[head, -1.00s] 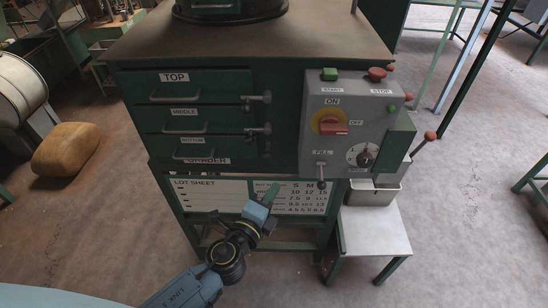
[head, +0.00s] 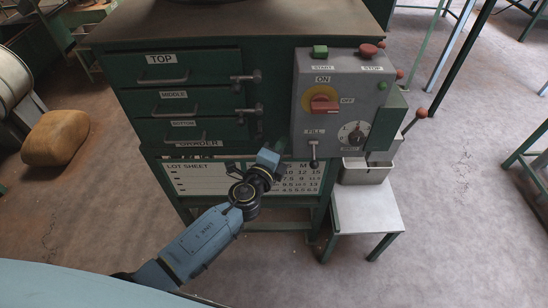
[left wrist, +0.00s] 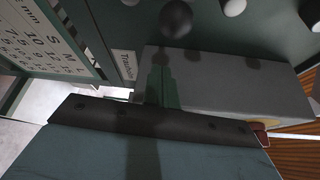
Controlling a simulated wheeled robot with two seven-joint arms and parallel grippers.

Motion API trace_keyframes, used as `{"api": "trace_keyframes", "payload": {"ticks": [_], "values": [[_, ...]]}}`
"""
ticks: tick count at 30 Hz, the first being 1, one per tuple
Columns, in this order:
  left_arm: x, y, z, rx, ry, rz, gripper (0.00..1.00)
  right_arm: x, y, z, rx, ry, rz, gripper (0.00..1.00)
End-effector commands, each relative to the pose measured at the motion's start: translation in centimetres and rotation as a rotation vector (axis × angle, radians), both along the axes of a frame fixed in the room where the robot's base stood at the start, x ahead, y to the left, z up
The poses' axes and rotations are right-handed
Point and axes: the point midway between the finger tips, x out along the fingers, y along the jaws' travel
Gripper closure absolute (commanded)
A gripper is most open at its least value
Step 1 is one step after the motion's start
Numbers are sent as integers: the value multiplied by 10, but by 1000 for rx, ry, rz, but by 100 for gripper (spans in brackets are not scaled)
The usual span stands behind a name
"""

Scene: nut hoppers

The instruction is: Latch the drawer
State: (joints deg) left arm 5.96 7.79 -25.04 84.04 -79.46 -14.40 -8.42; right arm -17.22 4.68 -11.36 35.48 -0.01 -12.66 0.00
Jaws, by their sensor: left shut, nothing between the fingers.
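The green cabinet has three stacked drawers: the top drawer (head: 205,67), the middle drawer (head: 210,100) and the bottom drawer (head: 215,129). Metal latches stand at the right of the top drawer, the top latch (head: 246,78), and of the middle drawer, the middle latch (head: 249,110). The bottom drawer's latch is hard to make out. My left gripper (head: 279,146) is shut and empty, just below and right of the bottom drawer. Its narrow green fingers also show in the left wrist view (left wrist: 161,84), near a dark round knob (left wrist: 175,18). My right gripper is out of view.
A grey control box (head: 345,100) with start and stop buttons and a red switch sits right of the drawers. The lot sheet (head: 205,178) is under the drawers. A small stand (head: 368,212) is at the lower right.

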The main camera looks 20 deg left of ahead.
Motion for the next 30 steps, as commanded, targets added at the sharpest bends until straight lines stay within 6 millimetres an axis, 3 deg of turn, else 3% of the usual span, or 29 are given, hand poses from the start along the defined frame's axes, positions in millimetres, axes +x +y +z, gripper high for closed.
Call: {"api": "trace_keyframes", "payload": {"ticks": [1, 7, 21, 30], "values": [[-4, 13, 1, 8, 4, 3, 100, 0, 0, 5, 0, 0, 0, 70], [-8, 32, 5, 5, 3, 2, 100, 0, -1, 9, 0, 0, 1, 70], [-8, 36, 4, 2, 3, 3, 100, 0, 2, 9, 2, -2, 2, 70], [-2, 48, 4, -45, -12, 22, 100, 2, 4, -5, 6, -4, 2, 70]]}}
